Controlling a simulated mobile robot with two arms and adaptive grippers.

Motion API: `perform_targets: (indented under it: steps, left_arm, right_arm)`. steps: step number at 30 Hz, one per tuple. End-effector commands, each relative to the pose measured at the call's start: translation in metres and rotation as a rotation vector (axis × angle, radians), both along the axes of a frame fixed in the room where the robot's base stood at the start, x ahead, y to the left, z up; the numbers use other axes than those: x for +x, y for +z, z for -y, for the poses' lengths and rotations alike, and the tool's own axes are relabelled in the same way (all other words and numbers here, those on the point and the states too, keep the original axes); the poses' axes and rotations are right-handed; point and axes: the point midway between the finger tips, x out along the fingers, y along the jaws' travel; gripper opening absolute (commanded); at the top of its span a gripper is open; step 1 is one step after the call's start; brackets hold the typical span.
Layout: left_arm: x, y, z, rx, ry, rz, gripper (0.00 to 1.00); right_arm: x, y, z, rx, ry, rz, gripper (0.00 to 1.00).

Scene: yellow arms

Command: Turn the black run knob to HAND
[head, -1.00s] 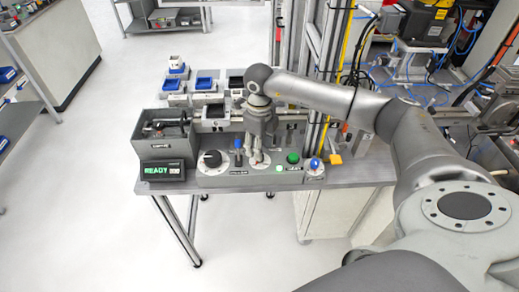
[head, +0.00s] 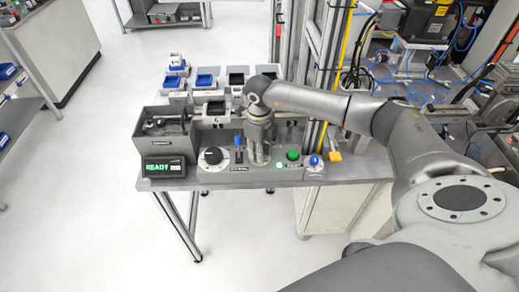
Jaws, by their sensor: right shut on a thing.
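The control panel (head: 235,178) runs along the front edge of the bench. My right gripper (head: 259,160) points down onto it from above, its fingers shut over a pale round dial plate. The black run knob there is hidden between the fingers, so its pointer cannot be read. Another black knob (head: 212,156) on a white round dial is in plain view to the left, apart from the gripper. My left gripper is not in view.
A blue-topped lever (head: 238,141) stands just left of my gripper. A green button (head: 293,155) and a blue knob (head: 314,160) are to its right. A READY display (head: 164,167) and a grey bin (head: 163,143) stand at left.

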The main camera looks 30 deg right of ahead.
Motion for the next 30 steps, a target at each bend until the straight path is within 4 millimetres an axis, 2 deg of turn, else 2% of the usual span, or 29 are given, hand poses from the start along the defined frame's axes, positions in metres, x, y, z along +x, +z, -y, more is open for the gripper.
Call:
perform_targets:
  steps: [11, 30]
  left_arm:
    - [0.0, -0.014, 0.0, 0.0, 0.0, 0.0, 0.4]
    - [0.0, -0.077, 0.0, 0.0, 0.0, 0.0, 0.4]
  right_arm:
    - [0.0, -0.002, 0.0, 0.0, 0.088, 0.002, 0.0]
    - [0.0, -0.004, 0.0, -0.002, 0.65, 0.004, 0.0]
